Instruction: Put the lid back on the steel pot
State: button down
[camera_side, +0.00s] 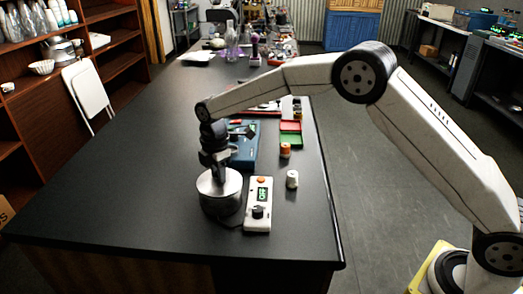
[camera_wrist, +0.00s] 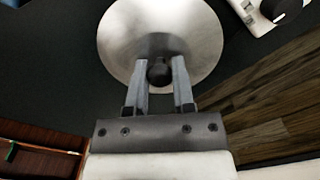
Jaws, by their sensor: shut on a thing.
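The steel pot (camera_side: 219,202) stands near the front of the black table in the side view. In the side view my gripper (camera_side: 217,172) points down right above the pot, and the lid is at the pot's top. I cannot tell whether the lid rests on the rim or hangs just above it. The lid hides the pot in the wrist view.
A white control box (camera_side: 258,205) with a green display stands just right of the pot. A white bottle (camera_side: 292,179), an orange-capped jar (camera_side: 285,150), red and green trays (camera_side: 290,139) and a blue case (camera_side: 243,150) are behind. The table's left front is clear.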

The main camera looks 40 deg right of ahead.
dwell(0.8)
grip_release()
jog(key=shift+r, duration=0.1)
dwell(0.4)
jog(key=shift+r, duration=3.4)
grip_shut()
jog(key=shift+f, duration=2.65)
